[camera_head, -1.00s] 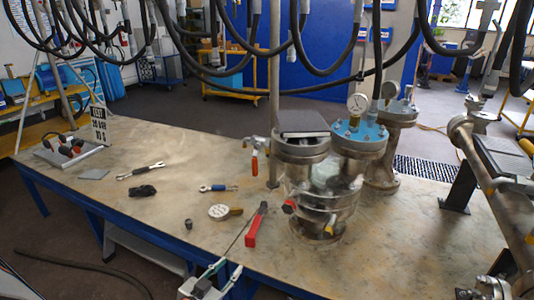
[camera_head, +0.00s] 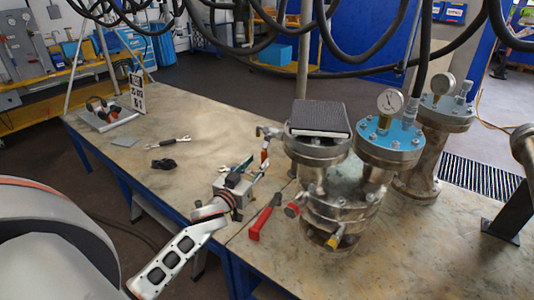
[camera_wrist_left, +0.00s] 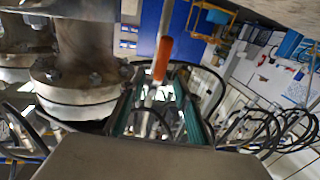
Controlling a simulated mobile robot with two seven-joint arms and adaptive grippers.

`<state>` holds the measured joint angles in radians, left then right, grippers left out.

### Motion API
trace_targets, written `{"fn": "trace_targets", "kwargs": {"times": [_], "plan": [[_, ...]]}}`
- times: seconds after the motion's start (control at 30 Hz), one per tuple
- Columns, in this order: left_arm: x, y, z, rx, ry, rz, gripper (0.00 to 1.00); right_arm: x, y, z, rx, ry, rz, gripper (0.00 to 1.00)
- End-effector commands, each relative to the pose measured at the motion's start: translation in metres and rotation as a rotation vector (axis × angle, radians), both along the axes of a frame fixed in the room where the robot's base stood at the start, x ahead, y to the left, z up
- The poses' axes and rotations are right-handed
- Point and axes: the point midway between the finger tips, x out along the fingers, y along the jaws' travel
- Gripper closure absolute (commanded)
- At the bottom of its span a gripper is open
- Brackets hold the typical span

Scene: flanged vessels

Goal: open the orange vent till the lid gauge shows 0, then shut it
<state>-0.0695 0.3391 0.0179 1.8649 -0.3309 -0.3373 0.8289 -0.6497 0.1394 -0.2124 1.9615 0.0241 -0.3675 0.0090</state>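The vent with the orange handle (camera_head: 264,156) sticks out from the left of the vessel with the black pad on top. The handle also shows in the left wrist view (camera_wrist_left: 162,58), hanging between the fingers. My left gripper (camera_head: 256,170) is at the handle, its fingers apart on either side, with gaps visible in the wrist view (camera_wrist_left: 160,80). Whether a finger touches the handle I cannot tell. The lid gauge (camera_head: 390,101) stands on the blue lid (camera_head: 389,138); its needle is too small to read. My right gripper is not in view.
A red-handled tool (camera_head: 264,217) lies in front of the vessels. Red (camera_head: 292,210) and yellow (camera_head: 335,238) handles stick out below. Another gauge (camera_head: 444,83) stands on the back-right vessel. A wrench (camera_head: 174,144) and black item (camera_head: 163,165) lie left. Black hoses hang above.

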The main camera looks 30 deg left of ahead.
Motion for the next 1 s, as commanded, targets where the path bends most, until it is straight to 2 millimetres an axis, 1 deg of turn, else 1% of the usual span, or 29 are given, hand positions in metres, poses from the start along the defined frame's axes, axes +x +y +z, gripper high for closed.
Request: {"fn": "trace_targets", "kwargs": {"times": [0.03,0.1,0.33,0.5,0.77,0.8,0.87,0.9,1.0], "plan": [[0.009,0.001,0.002,0.003,-0.002,0.000,0.68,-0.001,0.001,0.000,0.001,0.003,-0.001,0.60],[0.020,0.003,0.002,0.004,-0.002,0.000,0.68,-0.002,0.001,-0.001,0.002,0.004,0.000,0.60],[0.049,0.006,0.001,0.003,-0.001,0.001,0.68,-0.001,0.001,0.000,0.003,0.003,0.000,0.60],[0.059,0.007,0.000,0.002,0.000,0.000,0.68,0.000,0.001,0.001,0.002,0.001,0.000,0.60],[0.060,0.007,0.000,0.002,0.001,0.000,0.68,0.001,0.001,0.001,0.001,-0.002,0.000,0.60],[0.060,0.007,0.000,0.002,0.001,0.000,0.73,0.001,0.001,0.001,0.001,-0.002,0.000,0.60],[0.060,0.007,0.000,0.002,0.001,0.000,0.89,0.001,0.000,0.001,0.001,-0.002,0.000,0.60],[0.060,0.007,0.000,0.002,0.001,0.000,0.99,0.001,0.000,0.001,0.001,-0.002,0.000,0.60],[0.060,0.007,0.000,0.002,0.001,0.000,1.00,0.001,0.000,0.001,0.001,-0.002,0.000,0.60]]}}
